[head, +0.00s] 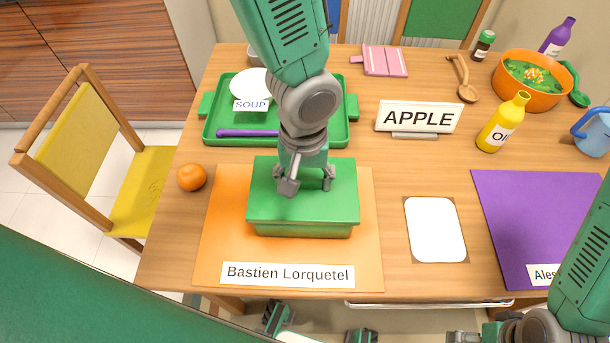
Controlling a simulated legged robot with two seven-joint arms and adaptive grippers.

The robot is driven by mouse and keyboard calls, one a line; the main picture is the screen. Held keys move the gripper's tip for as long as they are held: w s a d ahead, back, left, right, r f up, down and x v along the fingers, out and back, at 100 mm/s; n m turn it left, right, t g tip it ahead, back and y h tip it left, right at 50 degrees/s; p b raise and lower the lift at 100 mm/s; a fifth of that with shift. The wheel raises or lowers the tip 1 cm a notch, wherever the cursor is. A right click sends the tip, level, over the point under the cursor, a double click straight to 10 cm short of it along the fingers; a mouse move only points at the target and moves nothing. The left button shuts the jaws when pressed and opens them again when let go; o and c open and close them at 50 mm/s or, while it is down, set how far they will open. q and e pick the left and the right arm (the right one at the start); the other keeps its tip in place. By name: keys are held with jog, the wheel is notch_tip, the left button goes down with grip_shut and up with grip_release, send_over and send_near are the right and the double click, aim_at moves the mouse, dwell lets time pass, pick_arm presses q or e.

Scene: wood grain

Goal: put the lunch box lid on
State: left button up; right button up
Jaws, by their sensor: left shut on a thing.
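The green lunch box lid (335,205) is level over the lunch box (300,231) and covers its opening. The green box stands on the orange placemat (225,235) labelled "Bastien Lorquetel". The lid's front edge lines up closely with the box; I cannot tell if it is fully seated. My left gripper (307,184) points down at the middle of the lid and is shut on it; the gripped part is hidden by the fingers. My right gripper (464,338) is only partly in view at the bottom edge, off the table, and its fingers are not clear.
An orange fruit (192,177) is left of the placemat. A green tray (215,125) is behind the box. An "APPLE" sign (418,117), a yellow bottle (503,122) and a bowl (533,80) stand to the right. A white card (435,229) lies between the orange and purple mats (530,215).

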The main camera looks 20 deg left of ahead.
pick_arm(q)
jog(key=shift+f+b, duration=0.45)
jog(key=shift+f, duration=0.35)
jog(key=o, duration=1.2)
jog(key=shift+r, duration=0.15)
jog(key=shift+r, duration=0.3)
notch_tip(320, 180, up, 11)
jog(key=shift+r, duration=0.1)
